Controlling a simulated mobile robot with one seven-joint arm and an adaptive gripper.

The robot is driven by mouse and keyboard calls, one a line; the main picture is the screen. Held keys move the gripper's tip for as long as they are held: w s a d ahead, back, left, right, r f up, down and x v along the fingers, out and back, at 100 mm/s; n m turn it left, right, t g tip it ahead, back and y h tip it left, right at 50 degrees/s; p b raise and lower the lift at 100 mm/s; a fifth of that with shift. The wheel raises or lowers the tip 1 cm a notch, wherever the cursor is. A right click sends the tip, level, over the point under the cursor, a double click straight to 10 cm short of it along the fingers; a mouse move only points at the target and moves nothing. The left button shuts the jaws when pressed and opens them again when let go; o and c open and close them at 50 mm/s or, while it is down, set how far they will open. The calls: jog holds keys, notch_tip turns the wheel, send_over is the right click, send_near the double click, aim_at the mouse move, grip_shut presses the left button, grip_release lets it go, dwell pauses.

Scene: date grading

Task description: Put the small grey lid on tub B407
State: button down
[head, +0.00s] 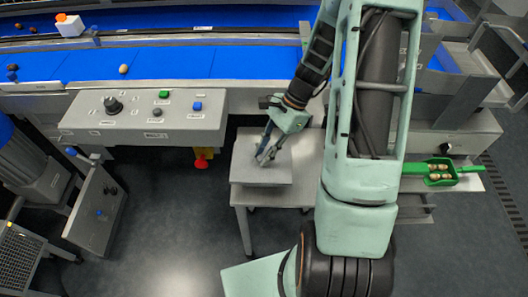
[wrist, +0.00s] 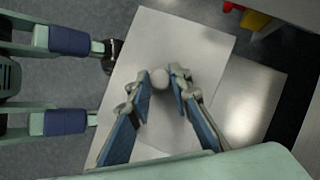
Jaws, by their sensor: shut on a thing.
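In the wrist view my gripper (wrist: 162,90) is shut on a small round pale grey thing (wrist: 159,77) between its fingertips. It looks like the small grey lid, though its edges are partly hidden by the fingers. In the head view my gripper (head: 264,157) points down over a grey raised block (head: 250,175) on a small table. The lid cannot be made out there. I cannot tell whether the lid touches the block's top or is just above it. No tub marked B407 can be identified in either view.
The grey table (head: 309,190) has bare room right of the block. A control panel (head: 145,128) with knobs and buttons stands left, before the blue conveyor (head: 190,64). A green tray (head: 430,178) with several dates lies at the right. A red and yellow thing (head: 201,159) hangs below the panel.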

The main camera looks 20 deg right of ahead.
jog(key=shift+f+b, duration=0.35)
jog(key=shift+f, duration=0.2)
jog(key=c, duration=1.3)
grip_release()
jog(key=shift+r+p, duration=2.8)
jog(key=shift+r, duration=0.75)
